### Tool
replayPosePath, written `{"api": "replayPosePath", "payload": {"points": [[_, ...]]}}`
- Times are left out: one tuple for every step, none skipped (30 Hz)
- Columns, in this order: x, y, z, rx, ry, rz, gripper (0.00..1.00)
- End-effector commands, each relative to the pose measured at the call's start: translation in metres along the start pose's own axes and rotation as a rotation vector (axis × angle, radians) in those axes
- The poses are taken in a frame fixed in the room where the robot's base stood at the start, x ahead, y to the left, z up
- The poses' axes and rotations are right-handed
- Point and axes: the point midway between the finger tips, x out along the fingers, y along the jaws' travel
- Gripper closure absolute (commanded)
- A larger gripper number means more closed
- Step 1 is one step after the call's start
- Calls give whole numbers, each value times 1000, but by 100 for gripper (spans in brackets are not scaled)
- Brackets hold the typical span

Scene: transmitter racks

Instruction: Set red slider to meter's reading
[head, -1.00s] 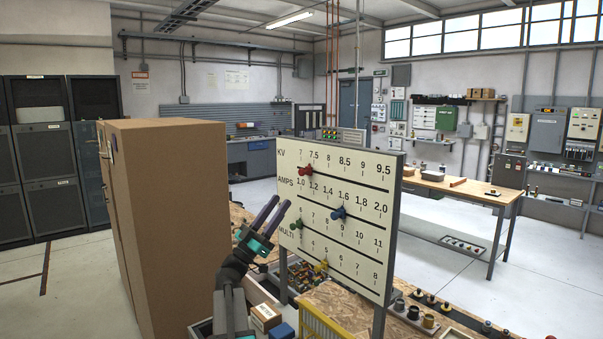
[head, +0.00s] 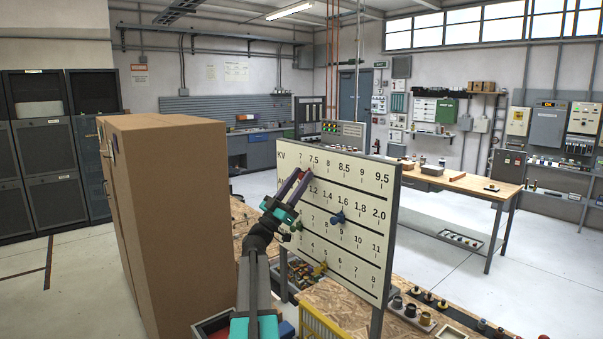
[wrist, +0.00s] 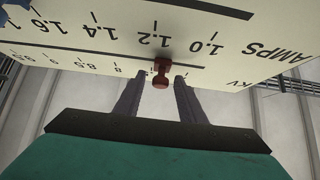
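The cream scale board (head: 330,246) stands upright on the bench, with rows of numbers marked KV, AMPS and others. The red slider (wrist: 161,72) sits on the KV row, around 7 to 7.5, its exact mark partly hidden by the fingers. My gripper (head: 304,173) reaches up to the board there. In the wrist view, my gripper (wrist: 160,77) is open, with one finger on each side of the red slider and gaps between. The wrist view shows the scale upside down. I cannot make out a meter reading in either view.
A blue slider (head: 338,217), a green slider (head: 298,226) and a yellow slider (head: 320,268) are on the lower rows. A tall brown cabinet (head: 180,220) stands close on the left. A wooden table (head: 455,183) is behind to the right.

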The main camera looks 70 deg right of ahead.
Motion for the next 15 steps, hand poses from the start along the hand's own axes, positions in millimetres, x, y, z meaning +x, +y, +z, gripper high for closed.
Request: {"api": "replayPosePath", "payload": {"points": [[6, -1, -1, 0, 0, 0, 63], [7, -1, -1, 0, 0, 0, 63], [9, -1, -1, 0, 0, -1, 63], [10, -1, -1, 1, 0, -1, 63], [10, -1, -1, 1, 0, -1, 63], [11, 0, 0, 1, 0, -1, 63], [11, 0, 0, 1, 0, -1, 63], [11, 0, 0, 1, 0, -1, 63], [11, 0, 0, 1, 0, -1, 63], [11, 0, 0, 1, 0, -1, 63], [11, 0, 0, 1, 0, -1, 63], [11, 0, 0, 1, 0, -1, 63], [11, 0, 0, 1, 0, -1, 63], [11, 0, 0, 1, 0, -1, 63], [11, 0, 0, 1, 0, -1, 68]]}}
